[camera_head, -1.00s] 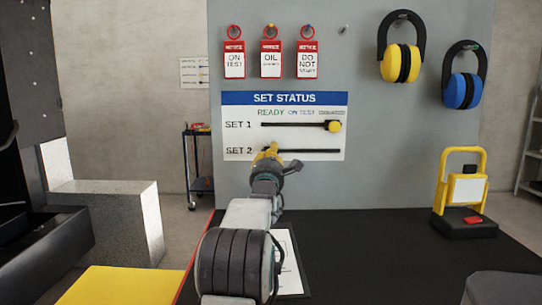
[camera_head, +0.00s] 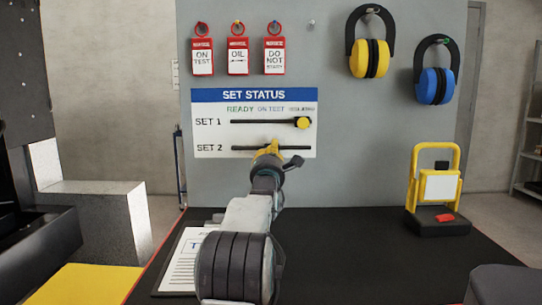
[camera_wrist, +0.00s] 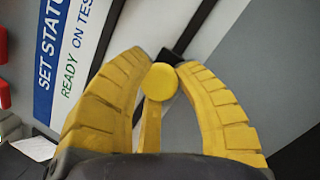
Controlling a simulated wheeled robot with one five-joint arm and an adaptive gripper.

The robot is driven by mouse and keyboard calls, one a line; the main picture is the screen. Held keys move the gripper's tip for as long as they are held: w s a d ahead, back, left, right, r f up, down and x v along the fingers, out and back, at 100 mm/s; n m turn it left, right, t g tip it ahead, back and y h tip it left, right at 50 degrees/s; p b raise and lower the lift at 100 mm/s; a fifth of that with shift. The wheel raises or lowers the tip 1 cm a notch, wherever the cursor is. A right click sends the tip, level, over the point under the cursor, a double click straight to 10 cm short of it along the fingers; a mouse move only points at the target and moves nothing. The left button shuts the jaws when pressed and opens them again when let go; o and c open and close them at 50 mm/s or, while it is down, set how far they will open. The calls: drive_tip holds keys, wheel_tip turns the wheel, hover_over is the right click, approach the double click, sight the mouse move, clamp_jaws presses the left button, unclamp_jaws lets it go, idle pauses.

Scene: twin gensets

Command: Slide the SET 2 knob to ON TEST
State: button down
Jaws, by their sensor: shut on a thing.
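The SET STATUS board (camera_head: 206,170) hangs on the grey panel, with READY, ON TEST and a third, blurred label above two black slots. The SET 1 knob (camera_head: 302,123) is yellow and sits near the right end of its slot. My gripper (camera_head: 270,149) is at the SET 2 slot, around its middle and roughly below ON TEST. In the wrist view, my yellow fingers (camera_wrist: 160,72) are shut on the round yellow SET 2 knob (camera_wrist: 160,82). In the head view my gripper hides that knob and part of the slot.
Red tags (camera_head: 238,55) and ear defenders (camera_head: 369,57) hang above and to the right. A black table (camera_head: 350,245) below the panel bears a clipboard (camera_head: 181,265) and a yellow stand (camera_head: 436,190).

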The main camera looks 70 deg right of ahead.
drive_tip(key=shift+s, duration=0.15)
drive_tip(key=c, duration=0.9)
unclamp_jaws()
drive_tip(key=shift+w, duration=0.2)
drive_tip(key=shift+v, duration=6)
drive_tip(key=shift+r, duration=0.1)
